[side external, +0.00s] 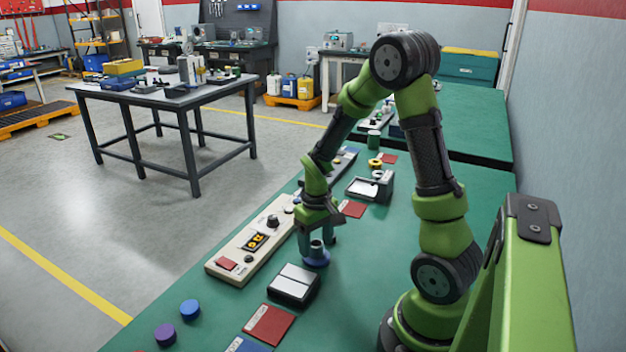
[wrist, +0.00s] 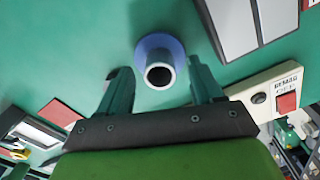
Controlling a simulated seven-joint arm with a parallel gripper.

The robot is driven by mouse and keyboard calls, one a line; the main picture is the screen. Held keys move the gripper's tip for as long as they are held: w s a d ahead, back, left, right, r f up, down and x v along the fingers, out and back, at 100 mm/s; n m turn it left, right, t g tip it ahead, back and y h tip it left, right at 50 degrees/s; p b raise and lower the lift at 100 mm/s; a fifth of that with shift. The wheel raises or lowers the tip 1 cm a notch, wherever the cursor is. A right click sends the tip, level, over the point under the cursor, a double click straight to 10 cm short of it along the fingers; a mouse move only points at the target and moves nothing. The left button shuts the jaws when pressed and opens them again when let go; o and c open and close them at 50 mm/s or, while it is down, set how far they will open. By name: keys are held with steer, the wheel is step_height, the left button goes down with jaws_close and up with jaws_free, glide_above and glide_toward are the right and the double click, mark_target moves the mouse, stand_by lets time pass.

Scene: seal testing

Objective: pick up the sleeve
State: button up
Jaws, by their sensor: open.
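The sleeve is a short grey metal tube with a blue flared base (side external: 316,257), upright on the green bench top. In the wrist view the sleeve (wrist: 159,50) shows its dark bore and pale rim, with the blue flange around it. My gripper (side external: 318,243) is pointing down over the sleeve, its fingers apart on either side of the tube. In the wrist view my gripper (wrist: 160,72) is open, with the sleeve between and slightly beyond the fingertips. A gap shows on both sides, and nothing is held.
A black-framed box with pale panels (side external: 293,284) stands close in front of the sleeve. A long cream control panel (side external: 238,262) runs along the left edge. A red card (side external: 269,325) and blue and purple caps (side external: 189,309) lie nearer. Bench to the right is clear.

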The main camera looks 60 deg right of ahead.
steer(key=shift+f, duration=0.6)
jaws_close()
steer(key=shift+r, duration=0.15)
